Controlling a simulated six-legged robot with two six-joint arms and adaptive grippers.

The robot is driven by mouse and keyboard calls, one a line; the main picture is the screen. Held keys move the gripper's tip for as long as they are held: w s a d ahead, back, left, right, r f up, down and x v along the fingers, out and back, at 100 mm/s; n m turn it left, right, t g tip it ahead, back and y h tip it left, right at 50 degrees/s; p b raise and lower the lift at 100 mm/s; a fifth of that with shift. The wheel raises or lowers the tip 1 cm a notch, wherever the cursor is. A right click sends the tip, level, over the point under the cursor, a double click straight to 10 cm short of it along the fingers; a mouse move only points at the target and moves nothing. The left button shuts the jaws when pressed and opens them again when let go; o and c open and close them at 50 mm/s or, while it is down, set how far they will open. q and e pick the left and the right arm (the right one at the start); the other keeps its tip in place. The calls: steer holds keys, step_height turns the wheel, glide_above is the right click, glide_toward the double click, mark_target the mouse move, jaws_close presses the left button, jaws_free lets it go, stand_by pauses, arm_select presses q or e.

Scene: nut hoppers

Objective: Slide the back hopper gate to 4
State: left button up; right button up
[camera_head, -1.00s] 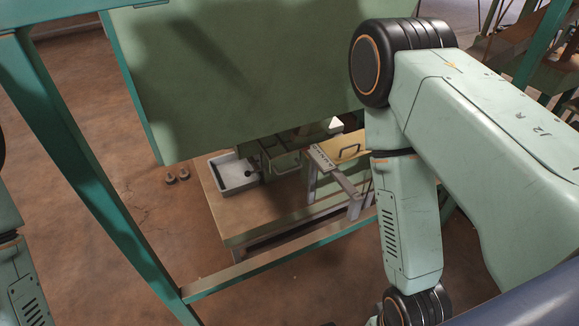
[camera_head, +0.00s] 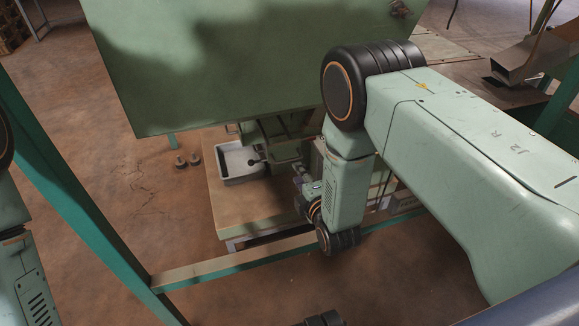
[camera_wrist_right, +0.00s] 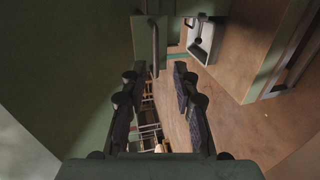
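A green gate plate (camera_wrist_right: 146,42) with a dark bar handle (camera_wrist_right: 155,48) shows in the right wrist view. In the head view a green gate with a handle (camera_head: 286,163) shows beside the white tray, under the big green hopper (camera_head: 215,65). I cannot be sure which gate is the back one, and no scale number is readable. My right gripper (camera_wrist_right: 158,72) is open and empty. The handle lies beyond its fingertips, between them in the picture, without visible contact. In the head view the right gripper (camera_head: 304,187) is small and partly hidden by my wrist. My left gripper is out of view.
A white tray (camera_head: 229,176) stands on a tan platform (camera_head: 240,212); it also shows in the right wrist view (camera_wrist_right: 204,52). Green frame posts (camera_head: 75,190) and a low rail (camera_head: 225,267) surround the spot. Small round pieces (camera_head: 181,162) lie on the floor left of the platform.

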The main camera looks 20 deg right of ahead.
mark_target(290, 161)
steer(key=shift+r+b+x, duration=0.15)
steer(key=shift+b+x, duration=0.7)
steer(key=shift+x, duration=1.15)
steer(key=shift+r+b+x, duration=0.2)
steer(key=shift+b+x, duration=0.65)
steer(key=shift+x, duration=1.15)
steer(key=shift+w+a, duration=0.1)
steer(key=shift+a, duration=0.1)
steer(key=shift+c, duration=0.3)
jaws_close()
